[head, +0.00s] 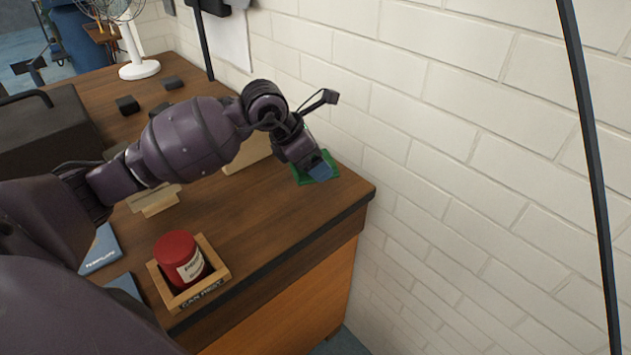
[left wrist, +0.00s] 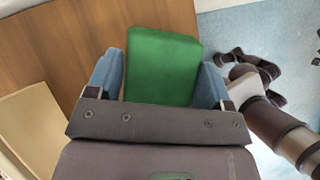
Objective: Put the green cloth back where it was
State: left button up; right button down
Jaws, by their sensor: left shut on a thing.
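The green cloth (head: 300,177) is at the far right corner of the wooden table, near the brick wall. My left gripper (head: 320,168) reaches down over it with blue fingers, which hide part of it. In the left wrist view, the green cloth (left wrist: 162,67) is between the two blue fingers, and my left gripper (left wrist: 160,85) is shut on it. I cannot tell whether the cloth touches the tabletop.
A red can (head: 180,258) stands in a wooden tray (head: 217,265) at the table's front. Blue flat items (head: 101,250) lie left of it. Pale wooden pieces (head: 153,200) stand behind my arm. Dark blocks (head: 127,105) and a white fan (head: 138,69) are farther back. The front right tabletop is clear.

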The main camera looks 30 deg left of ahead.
aim_at(324, 191)
pick_arm(q)
jog(key=shift+f+b, duration=0.3)
jog(key=shift+f, duration=2.8)
jog(key=o, duration=0.8)
jog(key=shift+o, duration=0.2)
